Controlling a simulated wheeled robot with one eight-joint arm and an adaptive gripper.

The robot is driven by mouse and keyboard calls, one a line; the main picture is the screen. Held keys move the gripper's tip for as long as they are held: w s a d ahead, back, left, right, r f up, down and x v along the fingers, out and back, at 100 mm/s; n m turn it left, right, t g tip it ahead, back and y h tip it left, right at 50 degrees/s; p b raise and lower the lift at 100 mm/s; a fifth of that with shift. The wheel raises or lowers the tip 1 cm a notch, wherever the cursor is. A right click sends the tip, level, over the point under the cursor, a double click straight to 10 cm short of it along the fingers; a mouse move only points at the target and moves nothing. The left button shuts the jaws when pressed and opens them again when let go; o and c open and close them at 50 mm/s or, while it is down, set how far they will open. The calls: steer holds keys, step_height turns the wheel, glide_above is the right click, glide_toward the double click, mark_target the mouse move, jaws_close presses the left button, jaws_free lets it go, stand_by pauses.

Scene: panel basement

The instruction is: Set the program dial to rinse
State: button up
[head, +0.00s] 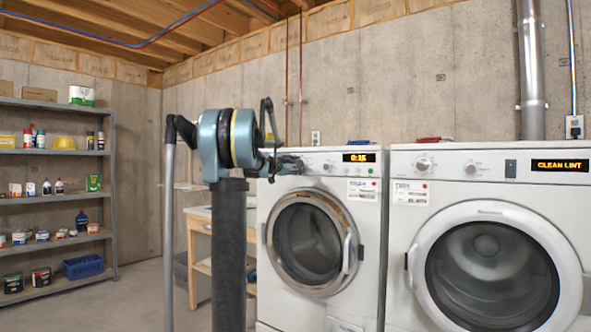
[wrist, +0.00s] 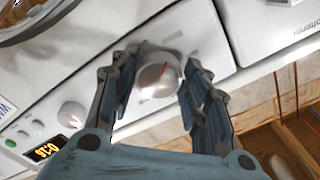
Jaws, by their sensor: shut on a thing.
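The program dial (wrist: 160,74) is a round pale knob with a red pointer line, at the left end of the washer's panel. My gripper (wrist: 163,60) has a finger on each side of it in the wrist view and is shut on it. The dial's program marks around it are too faint to read. In the head view my gripper (head: 290,164) reaches the left end of the panel of the white washer (head: 372,215) and hides the dial. The washer's amber display (head: 359,157) is lit and seems to read 0:15 or 0:16.
A second white knob (wrist: 72,114) sits between the dial and the display. A dryer (head: 398,235) showing CLEAN LINT stands right of the washer. A wooden table (head: 200,235) is behind my arm. Metal shelves (head: 60,185) with bottles and tins line the left wall.

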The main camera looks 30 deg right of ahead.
steer(key=o, duration=1)
steer(key=v, duration=1.2)
steer(key=shift+f, duration=0.15)
